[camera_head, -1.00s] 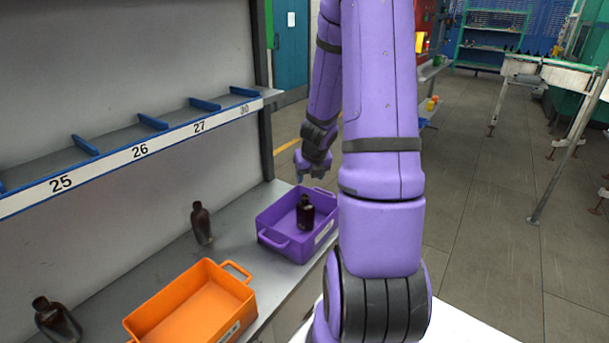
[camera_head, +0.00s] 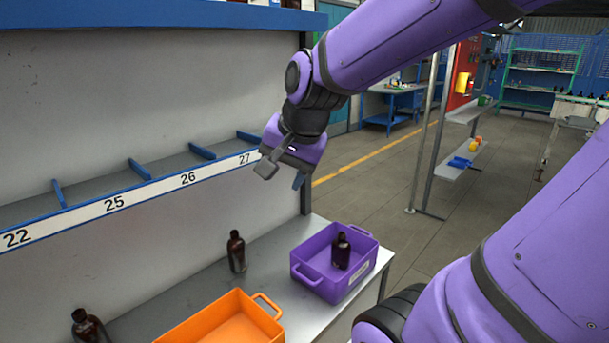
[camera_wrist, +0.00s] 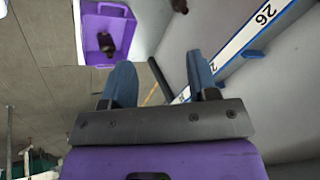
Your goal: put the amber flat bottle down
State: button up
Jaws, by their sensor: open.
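An amber bottle (camera_head: 341,250) stands upright inside the purple crate (camera_head: 312,279), near its right side; it also shows in the wrist view (camera_wrist: 106,42). A second amber bottle (camera_head: 236,252) stands upright on the grey bench between the crate and the back wall. A third amber bottle (camera_head: 88,326) is at the lower left, partly cut off by the frame. I cannot tell for sure which one is the flat bottle. My gripper (camera_head: 283,177) is open and empty, raised above and apart from the crate. Its two blue fingers (camera_wrist: 163,85) are spread in the wrist view.
An orange crate (camera_head: 262,314) sits on the bench at the front, looking empty. A numbered shelf (camera_head: 151,188) with blue dividers runs along the wall above the bench. Bare bench (camera_head: 275,243) shows between the standing bottle and the purple crate.

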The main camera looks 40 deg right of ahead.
jog(key=s+a+r+n, duration=0.3)
jog(key=s+n, duration=0.6)
jog(key=n, duration=0.1)
jog(key=shift+s+a, duration=0.15)
jog(key=shift+s, duration=0.05)
jog(key=shift+r, duration=0.1)
